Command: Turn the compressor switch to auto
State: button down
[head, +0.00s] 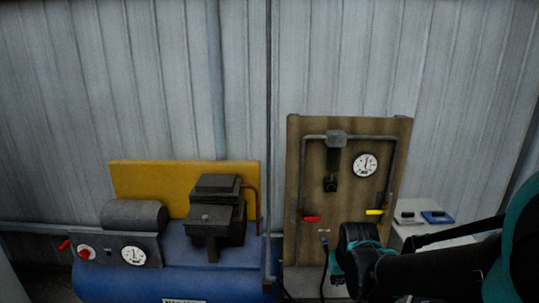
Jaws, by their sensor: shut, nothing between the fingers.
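The compressor (150,284) is a blue tank with a dark grey motor and pump on top, at the lower left of the head view. A grey control panel (109,246) on its left end carries a round red knob (85,253) and a white gauge (133,255). The knob looks like the switch; its setting is too small to read. A small red lever (64,244) sticks out left of the panel. My black and teal arm reaches in from the right, well to the right of the compressor. I cannot make out my gripper's fingers.
A yellow board (150,180) stands behind the compressor. A wooden panel (349,135) with pipes, a gauge (365,166), a red handle (311,219) and a yellow handle (374,212) stands behind my arm. A white stand (410,235) is at right. A grey corrugated wall closes the back.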

aim_at(85, 254)
jog(key=u, duration=1.6)
